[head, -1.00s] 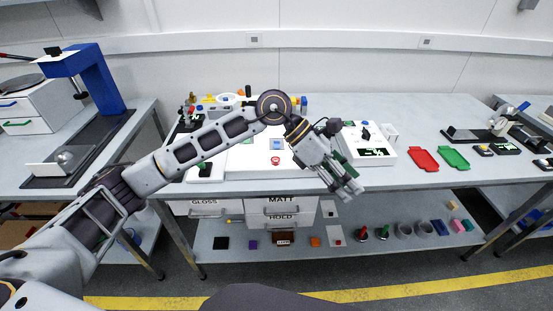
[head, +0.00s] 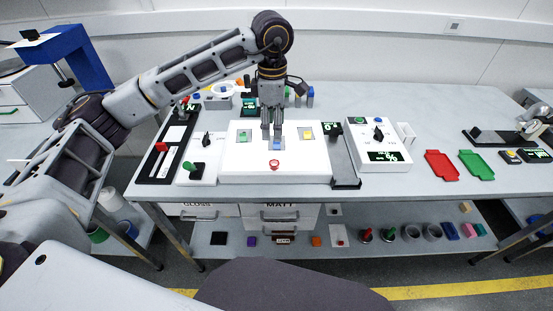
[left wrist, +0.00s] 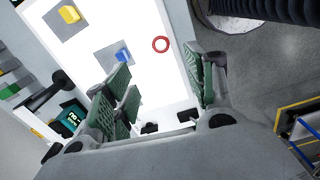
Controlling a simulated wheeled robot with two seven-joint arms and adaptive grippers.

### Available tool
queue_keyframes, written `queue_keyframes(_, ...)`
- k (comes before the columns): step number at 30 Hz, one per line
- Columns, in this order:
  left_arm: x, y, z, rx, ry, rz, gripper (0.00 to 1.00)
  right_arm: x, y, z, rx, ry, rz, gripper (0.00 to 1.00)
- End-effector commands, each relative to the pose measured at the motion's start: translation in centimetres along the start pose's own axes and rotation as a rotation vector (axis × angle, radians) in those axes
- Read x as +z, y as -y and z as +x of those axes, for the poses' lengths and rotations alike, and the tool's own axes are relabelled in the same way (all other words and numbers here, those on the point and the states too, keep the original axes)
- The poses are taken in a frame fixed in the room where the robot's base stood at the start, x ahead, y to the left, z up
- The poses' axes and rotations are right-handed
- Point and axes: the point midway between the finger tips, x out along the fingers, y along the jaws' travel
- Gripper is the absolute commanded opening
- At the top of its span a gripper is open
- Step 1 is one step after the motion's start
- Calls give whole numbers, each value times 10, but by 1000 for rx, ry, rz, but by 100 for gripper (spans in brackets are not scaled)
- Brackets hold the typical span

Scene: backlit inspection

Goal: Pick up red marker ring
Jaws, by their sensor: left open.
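The red marker ring (head: 274,164) lies near the front edge of the white lit panel (head: 235,165), and in the left wrist view it is a thin red ring (left wrist: 161,44) flat on the white surface. My left gripper (head: 271,138) points down over the panel, behind the ring in the head view. In the left wrist view its green-padded fingers (left wrist: 160,65) are spread wide and empty, with the ring appearing beyond the gap between them. A blue block (left wrist: 123,55) on a grey square is close to the left fingers. My right gripper is in neither view.
A yellow block (head: 306,133) and a green block (head: 243,135) sit on grey squares on the panel. Red (head: 441,165) and green (head: 476,165) trays lie further right on clear table.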

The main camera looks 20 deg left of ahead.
Motion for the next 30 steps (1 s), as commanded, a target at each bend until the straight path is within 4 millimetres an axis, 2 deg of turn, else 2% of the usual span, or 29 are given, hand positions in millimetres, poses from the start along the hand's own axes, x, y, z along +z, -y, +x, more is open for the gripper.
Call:
queue_keyframes(8, -2, -1, -1, 3, -7, -2, 56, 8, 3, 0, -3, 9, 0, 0)
queue_keyframes(16, -2, -1, 6, 1, -6, -2, 56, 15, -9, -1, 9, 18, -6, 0)
queue_keyframes(21, -2, 0, 23, 0, -7, -1, 56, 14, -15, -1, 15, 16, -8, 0)
queue_keyframes(30, -2, 0, 63, -1, -7, -1, 56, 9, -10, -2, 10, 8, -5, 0)
